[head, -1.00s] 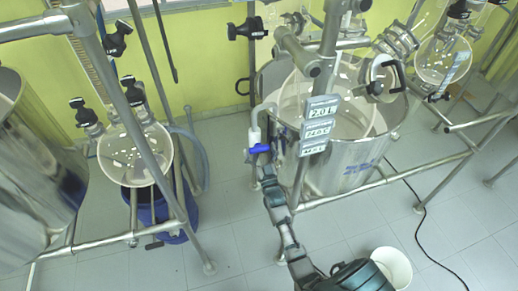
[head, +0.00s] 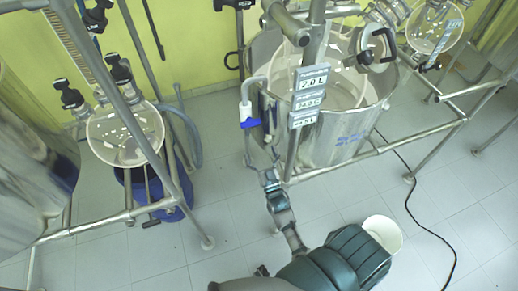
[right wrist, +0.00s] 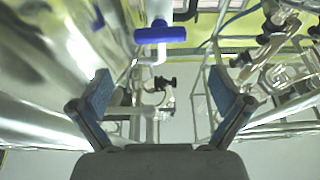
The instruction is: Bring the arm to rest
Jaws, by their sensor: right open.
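My right arm comes up from the bottom of the head view, and its gripper (head: 263,163) is just below the blue valve handle (head: 250,123) of the large reactor. In the right wrist view the two blue-grey fingers of this gripper (right wrist: 159,85) are wide apart with nothing between them. The blue handle (right wrist: 160,35) shows beyond and above the fingertips, apart from them. My left gripper is not in view.
The large steel and glass reactor (head: 335,140) stands in a tube frame with a grey display (head: 311,77). A white bucket (head: 384,233) is on the floor beside my arm. A glass vessel (head: 125,135) hangs at left. A black cable (head: 420,222) crosses the tiles.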

